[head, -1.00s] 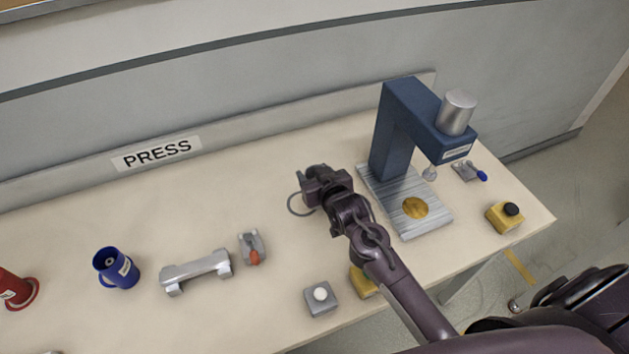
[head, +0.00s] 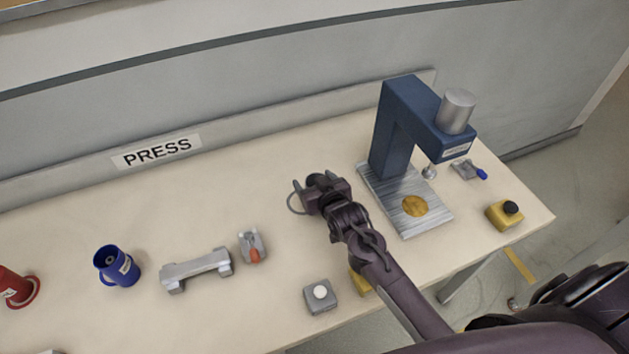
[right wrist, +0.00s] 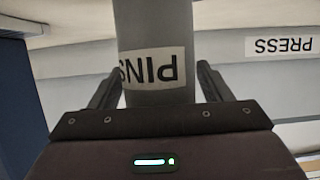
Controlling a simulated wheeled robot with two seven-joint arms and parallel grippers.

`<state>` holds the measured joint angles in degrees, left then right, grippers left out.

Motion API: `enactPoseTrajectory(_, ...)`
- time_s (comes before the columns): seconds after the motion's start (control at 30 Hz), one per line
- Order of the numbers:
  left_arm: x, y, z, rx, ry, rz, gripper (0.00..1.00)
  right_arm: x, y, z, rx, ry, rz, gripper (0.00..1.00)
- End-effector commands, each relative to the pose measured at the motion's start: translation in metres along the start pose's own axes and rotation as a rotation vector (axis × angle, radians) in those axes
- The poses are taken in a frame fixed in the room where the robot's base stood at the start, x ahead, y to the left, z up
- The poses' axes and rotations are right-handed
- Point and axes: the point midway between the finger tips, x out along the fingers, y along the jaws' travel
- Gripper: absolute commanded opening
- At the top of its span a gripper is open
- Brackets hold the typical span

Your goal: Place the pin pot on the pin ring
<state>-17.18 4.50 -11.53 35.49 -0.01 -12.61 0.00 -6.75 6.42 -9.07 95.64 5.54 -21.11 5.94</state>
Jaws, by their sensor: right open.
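The pin pot (right wrist: 158,25), a grey cylinder with a white "PINS" label, appears upside down in the right wrist view between my right gripper's fingers. My right gripper (right wrist: 158,85) is open around it, with a gap visible beside the fingers. In the head view my right gripper (head: 306,192) is low over the table, left of the press, and hides the pot. A thin grey ring outline, the pin ring (head: 291,209), shows on the table just left of the gripper. Whether the pot sits fully inside the ring is hidden. My left gripper is not in view.
The blue press (head: 390,130) stands close right of my arm. A blue pot (head: 124,271) and a red pot (head: 12,285) stand on the left. A grey bracket (head: 197,268), a clamp (head: 251,243) and a button box (head: 320,296) lie between. The table behind the gripper is clear.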

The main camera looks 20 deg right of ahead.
Motion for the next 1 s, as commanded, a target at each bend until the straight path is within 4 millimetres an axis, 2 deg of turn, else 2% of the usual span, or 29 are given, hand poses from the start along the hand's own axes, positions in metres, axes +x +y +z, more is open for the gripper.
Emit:
enactPoseTrajectory(0.13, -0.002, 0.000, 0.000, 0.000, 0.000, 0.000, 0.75, -0.002, 0.000, -0.004, 0.000, 0.001, 0.000, 0.72)
enactPoseTrajectory(0.23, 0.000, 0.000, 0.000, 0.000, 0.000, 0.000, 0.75, -0.011, 0.000, -0.001, 0.000, -0.002, 0.000, 0.72)
enactPoseTrajectory(0.7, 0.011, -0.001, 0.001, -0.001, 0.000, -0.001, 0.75, -0.102, 0.000, -0.001, -0.001, -0.002, 0.000, 0.72)
enactPoseTrajectory(0.83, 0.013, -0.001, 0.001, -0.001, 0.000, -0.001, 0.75, -0.115, 0.000, -0.002, 0.000, -0.001, 0.000, 0.72)
enactPoseTrajectory(1.0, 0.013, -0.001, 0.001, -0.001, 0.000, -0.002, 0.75, -0.121, 0.000, -0.003, 0.000, 0.000, 0.000, 0.72)
